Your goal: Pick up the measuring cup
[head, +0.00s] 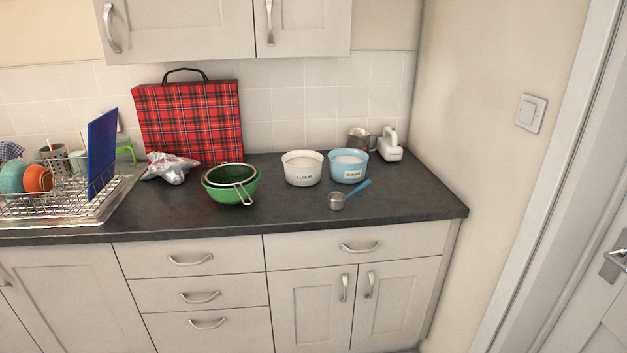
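A small metal measuring cup (337,201) with a blue handle lies on the dark counter, right of centre in the head view. Its handle points up and to the right, and its bowl is toward the counter's front edge. It lies in front of a blue tub and a white tub. A larger metal cup or jug (359,138) stands behind the blue tub, partly hidden by it. My gripper is not in view.
The white flour tub (302,172) and blue tub (348,171) stand behind the small cup. A green bowl with a strainer (229,190) is to the left. A white appliance (390,150) stands near the right wall. The dark counter (420,200) is clear at right.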

